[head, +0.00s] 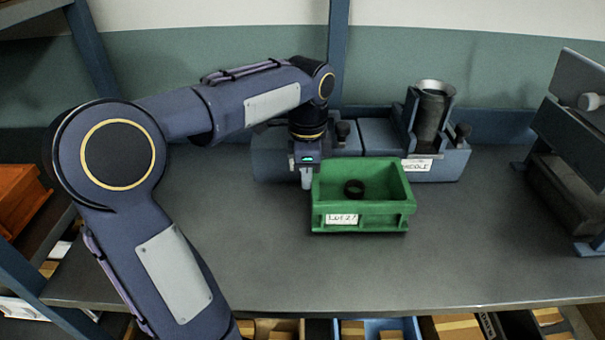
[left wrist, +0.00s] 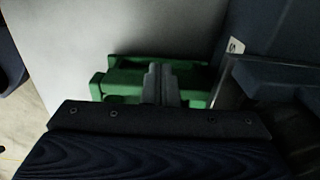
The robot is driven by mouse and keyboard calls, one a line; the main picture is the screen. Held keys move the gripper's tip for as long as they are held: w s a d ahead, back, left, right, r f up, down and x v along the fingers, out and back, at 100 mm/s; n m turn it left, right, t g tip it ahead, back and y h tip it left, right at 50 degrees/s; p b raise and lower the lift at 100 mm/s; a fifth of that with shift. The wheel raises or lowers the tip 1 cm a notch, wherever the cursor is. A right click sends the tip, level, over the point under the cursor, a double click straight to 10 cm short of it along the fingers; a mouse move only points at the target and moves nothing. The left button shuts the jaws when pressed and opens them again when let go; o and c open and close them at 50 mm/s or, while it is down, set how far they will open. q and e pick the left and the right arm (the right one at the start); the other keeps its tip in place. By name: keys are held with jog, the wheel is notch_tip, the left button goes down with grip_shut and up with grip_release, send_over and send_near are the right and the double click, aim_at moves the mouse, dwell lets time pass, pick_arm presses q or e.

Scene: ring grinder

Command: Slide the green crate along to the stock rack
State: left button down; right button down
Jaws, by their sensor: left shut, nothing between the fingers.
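The green crate (head: 385,213) stands upright on the grey bench in front of the blue-grey machine, with a dark ring (head: 353,188) inside and a handwritten label on its front. My left gripper (head: 306,182) is shut and empty, pointing down at the crate's left side; whether it touches the wall I cannot tell. In the left wrist view the shut fingers (left wrist: 161,84) overlap the green crate (left wrist: 195,76). My right gripper is not in view. I cannot tell which structure is the stock rack.
The machine (head: 440,163) with an upright metal cylinder (head: 430,105) stands close behind the crate. A dark fixture (head: 575,130) stands at the right edge. The bench (head: 480,240) is clear right of the crate. Shelving and an orange-brown box (head: 18,195) are at left.

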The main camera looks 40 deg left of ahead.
aim_at(323, 175)
pick_arm(q)
jog(key=shift+w+d+p, duration=0.25)
jog(key=shift+w+d, duration=0.25)
jog(key=shift+d, duration=0.2)
jog(key=shift+w+d+p, duration=0.25)
jog(key=shift+w+d, duration=0.25)
jog(key=shift+d, duration=0.15)
jog(key=shift+r, duration=0.1)
